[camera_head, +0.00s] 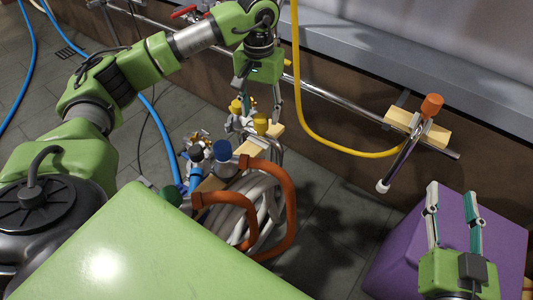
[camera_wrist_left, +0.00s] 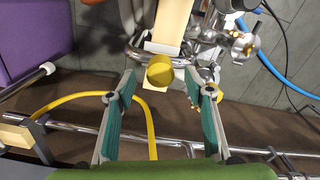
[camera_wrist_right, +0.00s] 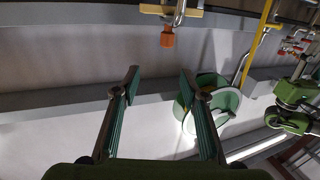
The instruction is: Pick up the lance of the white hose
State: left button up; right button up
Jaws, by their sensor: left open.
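The white hose (camera_head: 232,215) lies coiled on a cart between two orange handles. Yellow-capped fittings (camera_head: 260,123) stand by wooden blocks at the cart's far end. I cannot tell which fitting, if any, is the lance of the white hose. My left gripper (camera_head: 258,114) points down over these fittings, open. In the left wrist view a yellow cap (camera_wrist_left: 160,71) shows between its spread fingers (camera_wrist_left: 160,76), with nothing gripped. My right gripper (camera_head: 451,191) is open and empty in front of the purple box (camera_head: 400,255), far from the hose.
An orange-capped lance (camera_head: 403,158) with a white tip hangs at a wooden block on the wall rail (camera_head: 340,100). A yellow hose (camera_head: 299,90) loops down to that block. A blue hose (camera_head: 160,135) runs left of the cart. Floor between cart and purple box is clear.

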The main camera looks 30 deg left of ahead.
aim_at(260, 118)
pick_arm(q)
notch_tip(260, 118, down, 4)
jog(key=shift+f+b, duration=0.1)
jog(key=shift+b, duration=0.5)
pick_arm(e)
notch_tip(260, 118, up, 8)
jog(key=s+t+y, duration=0.1)
jog(key=t, duration=0.2)
jog(key=shift+a+f+t+y, duration=0.2)
jog(key=shift+a+t+y, duration=0.15)
jog(key=shift+t+y, duration=0.05)
pick_arm(q)
jog(key=c, duration=1.3)
